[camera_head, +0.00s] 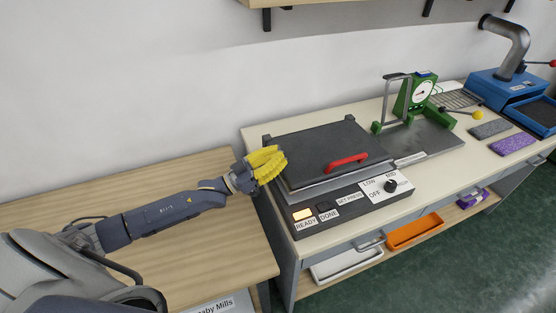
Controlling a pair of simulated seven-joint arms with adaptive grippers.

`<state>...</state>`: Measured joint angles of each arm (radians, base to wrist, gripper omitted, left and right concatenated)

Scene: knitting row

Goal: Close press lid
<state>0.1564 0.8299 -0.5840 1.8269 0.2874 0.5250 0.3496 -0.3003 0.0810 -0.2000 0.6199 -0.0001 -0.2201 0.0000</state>
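The press (350,206) stands on the pale bench, with a front panel marked READY, DONE, OFF, LOW and MID. Its dark lid (315,145) lies flat or nearly flat over the grey plate. I cannot tell whether a small gap is left along the front. A red handle (346,163) sits on the lid near its front edge. My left gripper (270,163), with yellow fingers, is at the left edge of the lid, away from the handle. Its fingers look bunched together, but their opening is unclear. My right gripper is not in view.
A green dial gauge stand (411,101) stands right of the press. A grey and a purple swatch (512,143) lie farther right, before a blue machine (508,88). A wooden table (130,185) is at left. White and orange trays (413,231) sit below the bench top.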

